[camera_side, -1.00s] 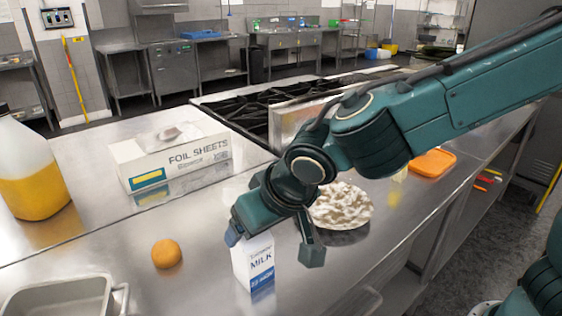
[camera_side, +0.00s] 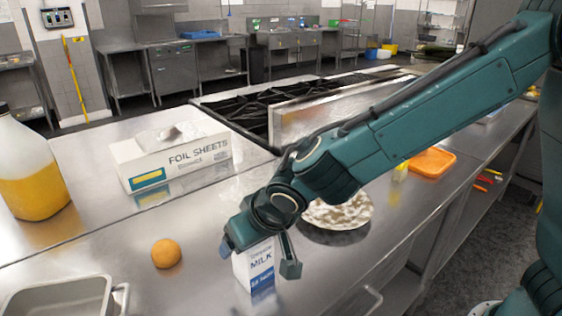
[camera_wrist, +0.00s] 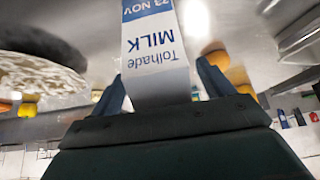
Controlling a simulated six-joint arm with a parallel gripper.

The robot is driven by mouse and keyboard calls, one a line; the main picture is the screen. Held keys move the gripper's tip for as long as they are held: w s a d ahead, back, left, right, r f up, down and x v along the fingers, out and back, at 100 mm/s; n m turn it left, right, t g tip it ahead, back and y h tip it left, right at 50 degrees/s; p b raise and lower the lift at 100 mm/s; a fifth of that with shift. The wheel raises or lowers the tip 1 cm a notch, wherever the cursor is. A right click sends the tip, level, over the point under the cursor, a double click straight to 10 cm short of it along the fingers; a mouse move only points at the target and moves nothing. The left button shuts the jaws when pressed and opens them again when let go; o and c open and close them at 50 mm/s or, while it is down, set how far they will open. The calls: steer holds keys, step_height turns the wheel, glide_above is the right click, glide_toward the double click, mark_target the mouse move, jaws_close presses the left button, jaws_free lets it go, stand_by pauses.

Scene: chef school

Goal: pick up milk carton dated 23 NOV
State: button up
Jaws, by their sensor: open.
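The milk carton (camera_side: 260,276) is white with a blue band and stands on the steel counter in the side view. In the wrist view the carton (camera_wrist: 155,50) appears upside down, with "MILK" and "23 NOV" readable on its face. My gripper (camera_side: 259,258) is at the carton's top, with one finger to each side. In the wrist view my gripper (camera_wrist: 160,88) is open, with the carton between its fingers and gaps showing on both sides. The carton's top is partly hidden by my gripper in the side view.
An orange ball-like item (camera_side: 166,254) lies left of the carton, and a metal pan (camera_side: 60,298) is at the front left. A plate of pale food (camera_side: 338,215) is behind right. A foil sheets box (camera_side: 175,162) and a yellow-filled jug (camera_side: 30,180) stand further back left.

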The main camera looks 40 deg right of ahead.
steer(key=shift+w+f, duration=0.4)
steer(key=shift+f, duration=0.2)
steer(key=shift+r, duration=0.1)
steer(key=c, duration=1.4)
steer(key=shift+o, duration=0.2)
step_height(320, 180, up, 20)
